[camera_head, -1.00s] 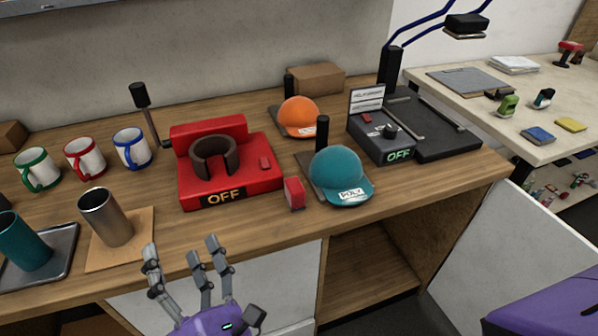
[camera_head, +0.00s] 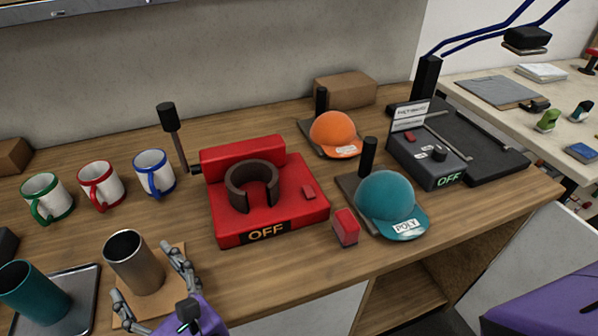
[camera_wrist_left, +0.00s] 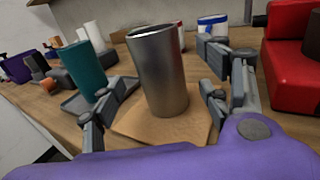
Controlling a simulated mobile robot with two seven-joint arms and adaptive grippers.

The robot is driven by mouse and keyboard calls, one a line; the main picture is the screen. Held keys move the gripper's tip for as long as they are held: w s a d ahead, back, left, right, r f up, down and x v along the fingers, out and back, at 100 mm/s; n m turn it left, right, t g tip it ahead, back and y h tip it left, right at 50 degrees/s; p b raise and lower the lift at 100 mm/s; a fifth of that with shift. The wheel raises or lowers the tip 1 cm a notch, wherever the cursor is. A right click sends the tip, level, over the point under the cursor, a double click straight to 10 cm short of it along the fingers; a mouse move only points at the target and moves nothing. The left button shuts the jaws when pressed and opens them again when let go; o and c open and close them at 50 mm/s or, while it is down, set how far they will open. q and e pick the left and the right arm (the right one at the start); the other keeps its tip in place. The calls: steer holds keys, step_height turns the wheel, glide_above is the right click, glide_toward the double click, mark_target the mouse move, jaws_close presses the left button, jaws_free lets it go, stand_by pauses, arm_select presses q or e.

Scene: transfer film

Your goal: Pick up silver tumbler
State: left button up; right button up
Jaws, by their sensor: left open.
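The silver tumbler (camera_head: 136,264) stands upright on a brown square mat (camera_head: 176,286) near the front left of the wooden counter. It fills the middle of the left wrist view (camera_wrist_left: 160,72). My left gripper (camera_head: 145,276) is open at the tumbler's near side. Its fingers lie to the left and right of the tumbler, and in the left wrist view (camera_wrist_left: 166,80) gaps show between them and the metal. My right gripper is not in view.
A teal tumbler (camera_head: 30,292) stands on a dark tray (camera_head: 84,292) close on the left. Several mugs stand behind. A red press (camera_head: 226,224) marked OFF is to the right, with teal (camera_head: 384,194) and orange (camera_head: 332,130) caps beyond.

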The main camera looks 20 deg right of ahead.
mark_target(141, 272)
arm_select(q)
steer(key=shift+w+a+r, duration=0.2)
steer(key=shift+w+r, duration=0.05)
steer(key=shift+w, duration=0.15)
steer(key=p+x, duration=0.2)
steer(key=x, duration=0.2)
steer(key=shift+a, duration=0.1)
steer(key=shift+w+a+f, duration=0.2)
steer(key=shift+w+f, duration=0.1)
steer(key=shift+w, duration=0.1)
steer(key=shift+s, duration=0.1)
steer(key=shift+c, duration=1.3)
steer(key=c, duration=1.1)
steer(key=shift+c, duration=0.3)
steer(key=shift+r, duration=0.1)
